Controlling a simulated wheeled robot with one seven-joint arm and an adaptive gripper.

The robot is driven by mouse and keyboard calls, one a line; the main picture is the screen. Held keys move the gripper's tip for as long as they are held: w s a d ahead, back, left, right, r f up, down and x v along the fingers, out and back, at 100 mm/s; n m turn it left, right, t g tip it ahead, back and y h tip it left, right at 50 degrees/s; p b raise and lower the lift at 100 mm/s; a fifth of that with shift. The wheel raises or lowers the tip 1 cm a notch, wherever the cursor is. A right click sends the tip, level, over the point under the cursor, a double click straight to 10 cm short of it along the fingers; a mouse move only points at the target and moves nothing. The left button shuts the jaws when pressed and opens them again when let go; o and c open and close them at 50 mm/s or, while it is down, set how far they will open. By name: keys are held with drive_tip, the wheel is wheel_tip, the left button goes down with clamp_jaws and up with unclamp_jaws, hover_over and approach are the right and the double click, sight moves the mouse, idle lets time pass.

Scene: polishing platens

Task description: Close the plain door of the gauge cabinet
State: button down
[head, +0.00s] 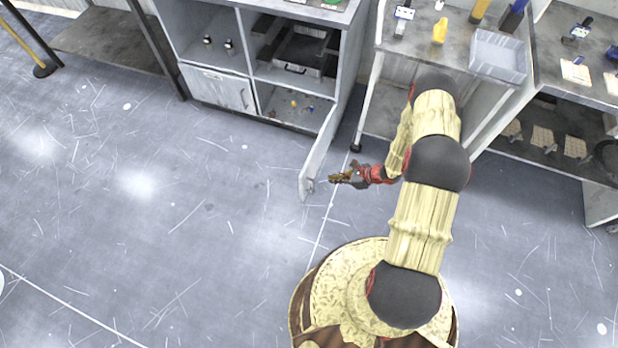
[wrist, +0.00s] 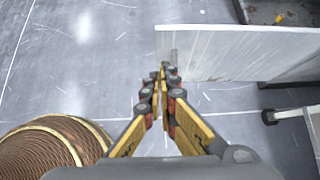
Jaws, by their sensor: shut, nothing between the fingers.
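The gauge cabinet (head: 340,85) is grey and stands at the top middle of the head view. Its lower right door (head: 320,150) is a plain pale panel, standing wide open and jutting out over the floor. Behind it the lower right compartment (head: 300,104) is exposed, with small items inside. My gripper (head: 335,179) is shut and empty, just right of the door's free end. In the wrist view the fingertips (wrist: 164,72) are close to the free end of the door (wrist: 235,52); I cannot tell whether they touch it.
The cabinet's lower left door (head: 218,89), with a bar handle, is shut. A workbench (head: 460,53) with a grey bin (head: 497,55) stands right of the cabinet, its leg and caster (head: 356,147) near the open door. The floor (head: 150,220) to the left is clear.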

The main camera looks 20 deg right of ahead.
drive_tip(key=b, duration=0.3)
approach(303, 178)
wheel_tip(303, 178, down, 3)
drive_tip(key=d, duration=0.1)
drive_tip(key=shift+w+a+f+b, duration=0.25)
drive_tip(key=shift+w+a, duration=0.3)
drive_tip(key=shift+a, duration=0.3)
drive_tip(key=shift+w+a+f+b, duration=0.2)
drive_tip(key=shift+w+a, duration=0.3)
drive_tip(key=shift+a, duration=0.35)
